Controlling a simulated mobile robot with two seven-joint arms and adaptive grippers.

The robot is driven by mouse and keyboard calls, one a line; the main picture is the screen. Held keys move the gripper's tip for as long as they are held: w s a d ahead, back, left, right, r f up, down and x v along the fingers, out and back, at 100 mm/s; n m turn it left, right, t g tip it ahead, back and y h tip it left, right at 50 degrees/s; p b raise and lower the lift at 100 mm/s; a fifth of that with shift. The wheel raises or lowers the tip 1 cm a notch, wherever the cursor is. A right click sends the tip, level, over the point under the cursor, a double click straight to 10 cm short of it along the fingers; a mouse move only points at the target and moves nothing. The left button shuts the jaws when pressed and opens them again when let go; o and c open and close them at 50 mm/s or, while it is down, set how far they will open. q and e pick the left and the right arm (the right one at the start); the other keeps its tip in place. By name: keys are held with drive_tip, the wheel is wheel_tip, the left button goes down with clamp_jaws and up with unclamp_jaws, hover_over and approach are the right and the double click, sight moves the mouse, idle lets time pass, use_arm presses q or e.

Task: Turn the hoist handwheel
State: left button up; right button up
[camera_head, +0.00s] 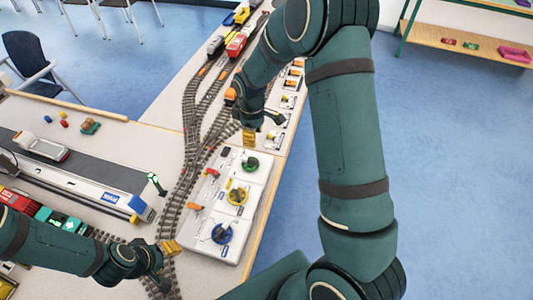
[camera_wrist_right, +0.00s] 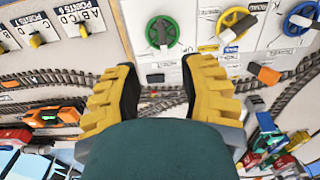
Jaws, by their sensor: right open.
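Three handwheels stand in a row on a white control panel (camera_head: 262,192): green (camera_head: 250,164), yellow (camera_head: 238,196) and blue (camera_head: 222,233). I cannot read which one is the hoist handwheel. My right gripper (camera_head: 250,138) is just beyond the green wheel, near the panel's far end. In the right wrist view its yellow fingers (camera_wrist_right: 158,75) are spread, with nothing between them. That view also shows the green wheel (camera_wrist_right: 162,32), the yellow wheel (camera_wrist_right: 238,22) and part of the blue wheel (camera_wrist_right: 300,18). My left gripper (camera_head: 170,247) is over the track left of the blue wheel; its opening is unclear.
Model railway tracks (camera_head: 191,107) run along the panel's left side. An orange lever (camera_wrist_right: 265,74) sits on the panel near the yellow wheel. A red and green train (camera_head: 45,213) stands at the left. A row of switch panels (camera_head: 291,84) lies beyond my right gripper.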

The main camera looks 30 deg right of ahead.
sight(254, 160)
wheel_tip(254, 160, down, 14)
drive_tip(key=shift+a+r+b, duration=0.1)
drive_tip(key=shift+r+b, duration=0.1)
drive_tip(key=shift+b, duration=0.3)
drive_tip(key=shift+c, duration=0.4)
clamp_jaws()
